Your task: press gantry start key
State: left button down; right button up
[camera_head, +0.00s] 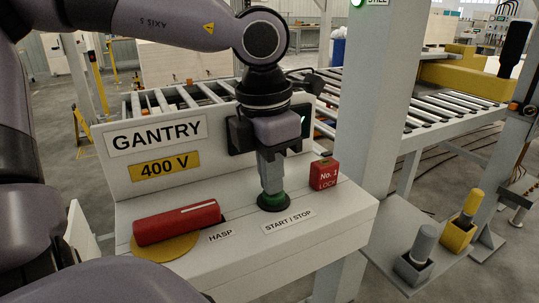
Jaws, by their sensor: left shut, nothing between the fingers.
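The start key is a green round button in a black collar (277,203), set in the sloped top of the white gantry console (187,264) behind the "START / STOP" label (288,221). My left gripper (271,190) points down over it, shut, with nothing between its fingers. Its fingertips are at the green top and cover most of it. I cannot tell whether the button is pushed in. My right gripper is not in view.
A red handle (176,222) lies on a yellow disc by the "HASP" label. A red lock block (323,174) marked "No. 1 LOCK" stands to the right of the key. A grey column (370,110) rises behind the console. A roller conveyor (455,108) runs behind.

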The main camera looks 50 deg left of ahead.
aim_at(265, 203)
pick_arm(q)
jog(key=shift+f, duration=0.15)
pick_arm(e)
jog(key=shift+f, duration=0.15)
